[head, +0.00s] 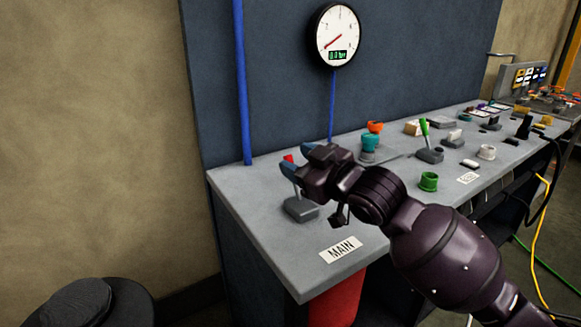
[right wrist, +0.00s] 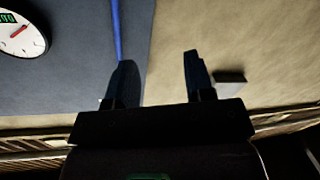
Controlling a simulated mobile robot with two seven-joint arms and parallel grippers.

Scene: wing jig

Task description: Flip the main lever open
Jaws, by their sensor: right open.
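The main lever has a grey base block (head: 301,209) on the near left end of the bench, behind the MAIN label (head: 341,249). Its red tip (head: 288,158) shows beside my right gripper's blue fingers; most of its shaft is hidden by the gripper. My right gripper (head: 297,160) is above the base at the lever's upper end. In the right wrist view its two fingers (right wrist: 158,72) stand apart with nothing seen between them. Whether they touch the lever cannot be told. My left gripper is not in view.
A round gauge (head: 338,36) hangs on the blue back panel, above a blue pipe (head: 331,105). A green-handled lever (head: 425,134), a teal and orange valve (head: 371,141) and a green knob (head: 428,181) stand to the right on the bench (head: 235,185).

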